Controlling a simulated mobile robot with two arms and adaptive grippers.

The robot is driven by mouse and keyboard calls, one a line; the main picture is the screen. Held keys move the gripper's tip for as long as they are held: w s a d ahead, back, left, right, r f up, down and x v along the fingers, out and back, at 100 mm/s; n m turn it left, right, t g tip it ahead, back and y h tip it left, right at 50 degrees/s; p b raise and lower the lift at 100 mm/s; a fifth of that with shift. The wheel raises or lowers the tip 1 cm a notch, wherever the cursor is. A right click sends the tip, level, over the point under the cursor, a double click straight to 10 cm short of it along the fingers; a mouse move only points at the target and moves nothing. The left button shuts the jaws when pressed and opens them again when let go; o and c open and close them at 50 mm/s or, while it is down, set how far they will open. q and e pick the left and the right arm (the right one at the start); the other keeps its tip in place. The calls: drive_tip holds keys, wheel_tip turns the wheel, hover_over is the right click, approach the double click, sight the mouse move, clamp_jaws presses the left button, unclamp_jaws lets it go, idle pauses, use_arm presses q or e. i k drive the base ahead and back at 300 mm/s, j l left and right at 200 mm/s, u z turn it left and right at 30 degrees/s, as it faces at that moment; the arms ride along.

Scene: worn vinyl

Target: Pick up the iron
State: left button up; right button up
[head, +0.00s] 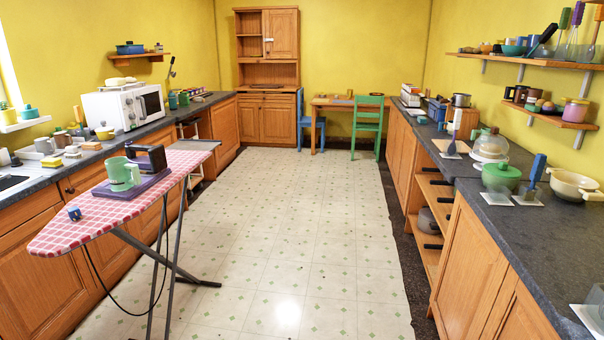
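A pink-and-white checked ironing board (92,222) stands at the left, in front of the left counter. On it lies a flat purple slab or pad (150,183). A dark, rounded object that looks like the iron (148,158) is at the far side of the slab, partly behind a light green mug or jug (120,174). The green mug appears to be on the slab too. Where the iron's handle is cannot be told clearly. A dark cord (90,268) hangs below the board. Neither of my grippers shows in the head view.
A small blue object (74,214) lies on the board's near part. The board's legs (160,260) spread onto the floor. The tiled floor (290,235) is clear down the middle, between crowded left and right counters (500,225). A green chair (367,126) stands at the back.

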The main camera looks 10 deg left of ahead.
sight(151, 165)
drive_tip(key=i+l, duration=0.1)
drive_tip(key=i, duration=1.6)
drive_tip(key=i+u, duration=0.85)
drive_tip(key=i+l+u, duration=0.15)
drive_tip(key=u, duration=0.25)
drive_tip(key=i+l+u, duration=0.4)
drive_tip(key=j, duration=0.1)
